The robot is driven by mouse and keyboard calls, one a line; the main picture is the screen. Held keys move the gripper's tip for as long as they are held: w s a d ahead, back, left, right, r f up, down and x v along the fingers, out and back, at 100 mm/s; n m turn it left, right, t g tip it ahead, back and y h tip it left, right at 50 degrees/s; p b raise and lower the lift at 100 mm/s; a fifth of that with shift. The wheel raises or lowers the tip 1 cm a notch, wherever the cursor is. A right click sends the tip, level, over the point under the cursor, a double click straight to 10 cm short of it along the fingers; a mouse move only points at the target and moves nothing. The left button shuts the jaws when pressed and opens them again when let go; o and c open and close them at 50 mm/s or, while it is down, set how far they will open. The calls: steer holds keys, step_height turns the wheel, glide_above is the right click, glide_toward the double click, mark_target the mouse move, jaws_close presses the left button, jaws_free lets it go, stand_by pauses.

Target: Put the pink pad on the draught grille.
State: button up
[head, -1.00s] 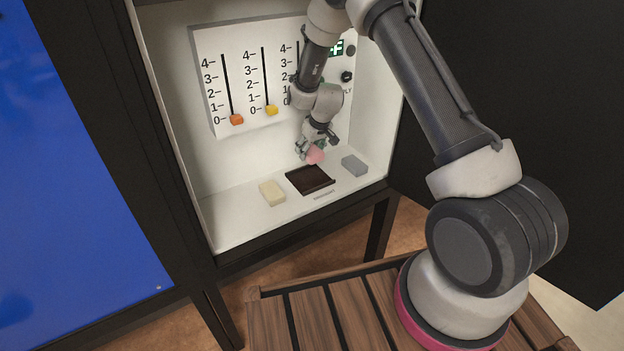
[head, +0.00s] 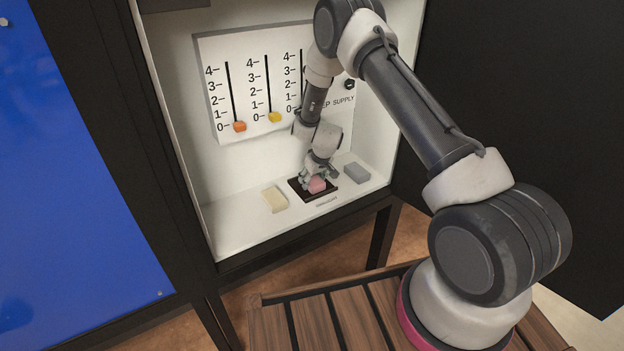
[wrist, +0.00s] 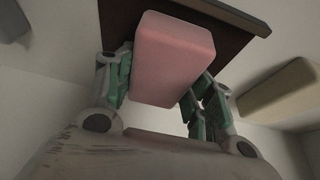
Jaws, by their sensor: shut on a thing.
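The pink pad (head: 317,185) is a small block held in my gripper (head: 318,179). In the wrist view the pad (wrist: 174,58) sits between the green-lined fingers of my gripper (wrist: 160,88), which is shut on it. The dark brown draught grille (head: 298,191) is a flat square on the cabinet floor. The pad is over the grille, low down; I cannot tell whether it touches. The grille also shows behind the pad in the wrist view (wrist: 236,32). My gripper hides the grille's back part.
A cream block (head: 275,199) lies left of the grille and a grey block (head: 357,172) lies right of it. A panel with sliders (head: 250,85) stands on the back wall. The front strip of the white cabinet floor (head: 245,232) is clear.

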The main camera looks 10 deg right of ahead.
steer(key=shift+f, duration=0.15)
steer(key=o, duration=0.9)
steer(key=shift+o, duration=0.2)
